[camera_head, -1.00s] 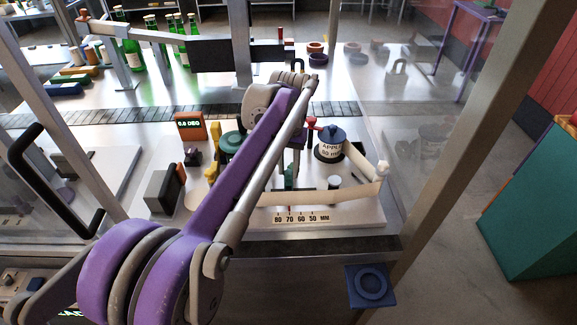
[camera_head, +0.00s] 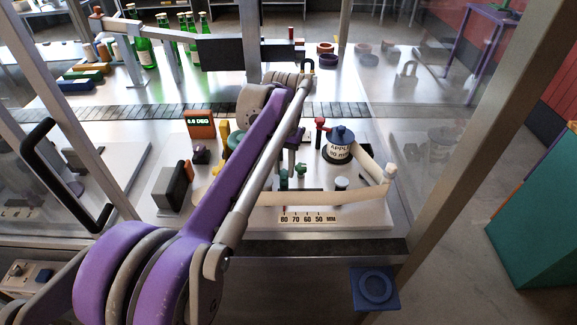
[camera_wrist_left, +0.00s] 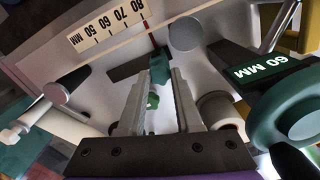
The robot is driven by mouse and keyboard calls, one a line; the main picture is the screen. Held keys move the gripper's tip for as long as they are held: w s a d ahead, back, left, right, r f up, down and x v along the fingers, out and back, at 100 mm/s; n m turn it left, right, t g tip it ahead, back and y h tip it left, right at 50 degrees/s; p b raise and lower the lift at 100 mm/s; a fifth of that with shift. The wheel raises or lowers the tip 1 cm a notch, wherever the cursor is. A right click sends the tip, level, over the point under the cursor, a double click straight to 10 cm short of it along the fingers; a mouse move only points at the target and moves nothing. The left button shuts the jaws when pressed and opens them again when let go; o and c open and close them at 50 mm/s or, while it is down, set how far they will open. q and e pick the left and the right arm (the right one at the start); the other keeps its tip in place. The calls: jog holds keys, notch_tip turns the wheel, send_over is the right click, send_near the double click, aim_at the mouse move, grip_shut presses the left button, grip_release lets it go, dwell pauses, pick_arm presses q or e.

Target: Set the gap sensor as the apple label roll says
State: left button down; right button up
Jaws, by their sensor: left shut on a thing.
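The gap sensor's teal block (camera_wrist_left: 160,63) sits by the scale (camera_wrist_left: 108,22), marked 80, 70, 60, 50 MM. Its red pointer line (camera_wrist_left: 153,41) is near the 80 end. My left gripper (camera_wrist_left: 161,72) is shut on the teal block; in the head view the gripper (camera_head: 287,172) is partly hidden by my arm. A green knob (camera_wrist_left: 152,101) shows between the fingers. My right gripper is not in view.
A teal wheel (camera_wrist_left: 285,118) stands beside a plate (camera_wrist_left: 262,70) reading "60 MM". A red-topped post (camera_head: 320,125) is beside the label roll. A pale web (camera_head: 335,196) runs along the front. Frame posts (camera_head: 470,130) and green bottles (camera_head: 140,45) surround the bench.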

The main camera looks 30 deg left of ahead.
pick_arm(q)
jog(key=c, duration=0.9)
grip_release()
jog(key=shift+s+a, duration=0.1)
jog(key=shift+a, duration=0.05)
jog(key=o, duration=0.3)
jog(key=shift+s+a, duration=0.1)
notch_tip(320, 180, up, 11)
jog(key=shift+f+p, duration=0.1)
jog(key=shift+p, duration=0.4)
jog(key=shift+f, duration=0.1)
